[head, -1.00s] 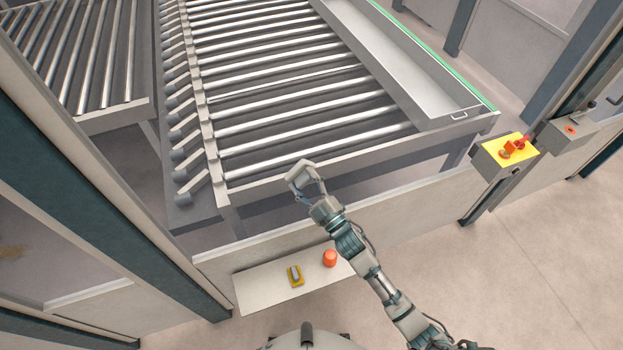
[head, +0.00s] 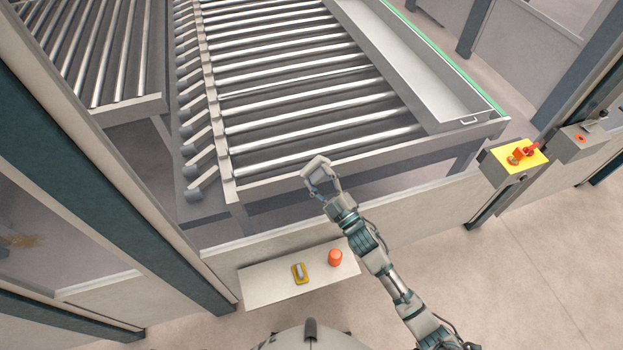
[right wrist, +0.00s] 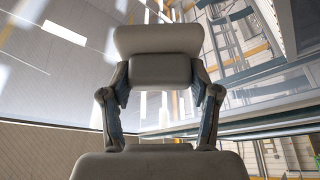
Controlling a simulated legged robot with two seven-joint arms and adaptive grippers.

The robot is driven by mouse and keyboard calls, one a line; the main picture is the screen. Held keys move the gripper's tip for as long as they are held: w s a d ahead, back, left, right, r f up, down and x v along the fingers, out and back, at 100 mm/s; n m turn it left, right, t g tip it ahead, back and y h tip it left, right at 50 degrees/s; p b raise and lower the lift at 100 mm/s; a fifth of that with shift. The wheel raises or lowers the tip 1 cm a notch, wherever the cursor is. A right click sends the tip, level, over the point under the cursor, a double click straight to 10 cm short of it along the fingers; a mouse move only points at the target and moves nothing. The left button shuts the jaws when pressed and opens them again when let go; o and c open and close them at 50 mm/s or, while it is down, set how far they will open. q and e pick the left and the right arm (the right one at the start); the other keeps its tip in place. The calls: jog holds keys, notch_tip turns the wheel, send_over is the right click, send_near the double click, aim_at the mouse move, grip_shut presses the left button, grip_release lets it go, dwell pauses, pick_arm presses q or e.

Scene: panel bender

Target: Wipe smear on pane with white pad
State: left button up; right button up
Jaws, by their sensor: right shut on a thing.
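The smear (head: 22,241) is a faint brown patch on the pane (head: 50,262) at the far left of the head view. My right gripper (head: 322,176) is near the middle of that view, in front of the roller table's near edge and well to the right of the smear. It is shut on the white pad (head: 316,164). In the right wrist view the pale pad (right wrist: 158,42) shows at the end of the gripper (right wrist: 158,88), against no visible surface. My left gripper is not in view.
The roller table (head: 300,100) fills the back. A dark post (head: 120,190) stands between the pane and my right gripper. A yellow switch box (head: 518,156) is at right.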

jog(key=shift+w+d, duration=0.4)
jog(key=shift+d, duration=0.75)
jog(key=shift+w+d, duration=0.35)
jog(key=shift+d, duration=0.85)
jog(key=shift+w+d, duration=0.4)
jog(key=shift+d, duration=0.75)
jog(key=shift+s, duration=0.15)
jog(key=shift+s+d, duration=0.3)
jog(key=shift+s, duration=0.6)
jog(key=shift+s+d, duration=0.3)
jog(key=shift+s, duration=0.65)
jog(key=shift+s+d, duration=0.3)
jog(key=shift+s, duration=0.6)
jog(key=shift+s, duration=0.1)
jog(key=s, duration=0.1)
jog(key=s+d, duration=0.1)
jog(key=shift+s, duration=0.35)
